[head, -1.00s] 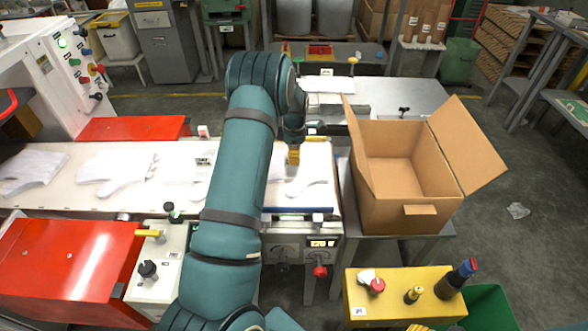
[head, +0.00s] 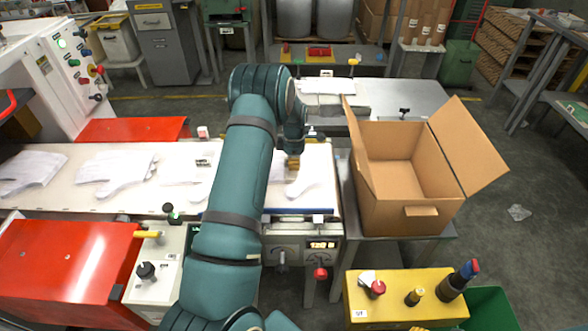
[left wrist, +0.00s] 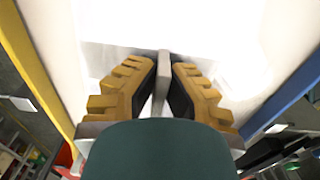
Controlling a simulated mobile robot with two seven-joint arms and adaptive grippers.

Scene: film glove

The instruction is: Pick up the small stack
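The small stack (head: 303,187) is a low pile of white film gloves lying on the pale plate at the right end of the long white table. Glare washes out the rest of the stack there.
An open cardboard box (head: 405,190) stands right of the plate. More white gloves (head: 115,170) lie along the table (head: 60,205) to the left. A yellow control box (head: 390,310) with knobs and a bottle (head: 458,280) is at the lower right.

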